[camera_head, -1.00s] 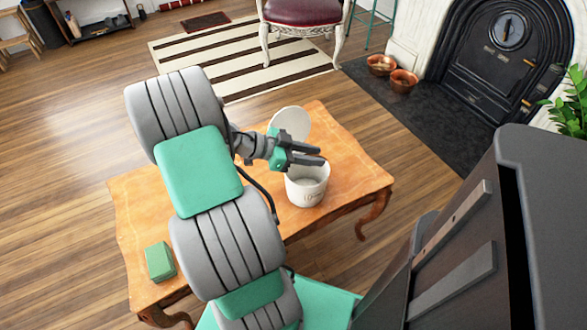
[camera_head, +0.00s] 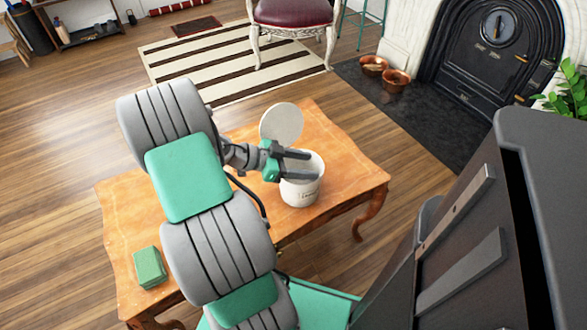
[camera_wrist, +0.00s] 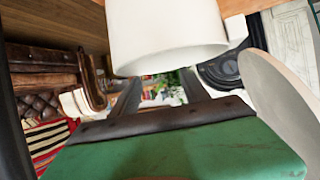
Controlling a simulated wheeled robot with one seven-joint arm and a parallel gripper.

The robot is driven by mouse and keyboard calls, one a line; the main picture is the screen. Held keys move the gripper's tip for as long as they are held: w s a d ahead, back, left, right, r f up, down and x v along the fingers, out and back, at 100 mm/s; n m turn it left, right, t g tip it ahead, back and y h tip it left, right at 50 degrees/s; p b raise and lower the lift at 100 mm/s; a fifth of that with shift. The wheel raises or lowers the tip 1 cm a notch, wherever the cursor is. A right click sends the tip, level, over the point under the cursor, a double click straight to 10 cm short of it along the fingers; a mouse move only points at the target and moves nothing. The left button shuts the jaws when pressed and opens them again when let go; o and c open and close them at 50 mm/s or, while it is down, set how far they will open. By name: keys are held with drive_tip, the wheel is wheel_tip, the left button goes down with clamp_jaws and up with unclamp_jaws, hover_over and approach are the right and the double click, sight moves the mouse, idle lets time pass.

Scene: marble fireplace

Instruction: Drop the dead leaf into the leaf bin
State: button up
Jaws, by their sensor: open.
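The leaf bin (camera_head: 300,192) is a white round pot with faint lettering, standing upright on the wooden table near its right end. Its round pale lid (camera_head: 281,123) stands raised behind the opening. My gripper (camera_head: 312,166) is open, with its two dark fingers spread over the bin's mouth. The wrist view shows the white bin wall (camera_wrist: 165,45) close to the fingers, and the lid (camera_wrist: 280,85) at the right. I see no dead leaf in either view. The inside of the bin is mostly hidden by the fingers.
The wooden table (camera_head: 345,165) has free room right of the bin. A green block (camera_head: 149,266) lies at its near left. A red-seated chair (camera_head: 292,14), a striped rug (camera_head: 215,70), copper bowls (camera_head: 396,80) and the black fireplace (camera_head: 490,70) are beyond.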

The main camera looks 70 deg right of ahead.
drive_tip(key=p+v, duration=0.1)
drive_tip(key=v, duration=0.6)
drive_tip(key=shift+w+a+r, duration=0.15)
drive_tip(key=shift+w+a, duration=0.05)
drive_tip(key=shift+w, duration=0.15)
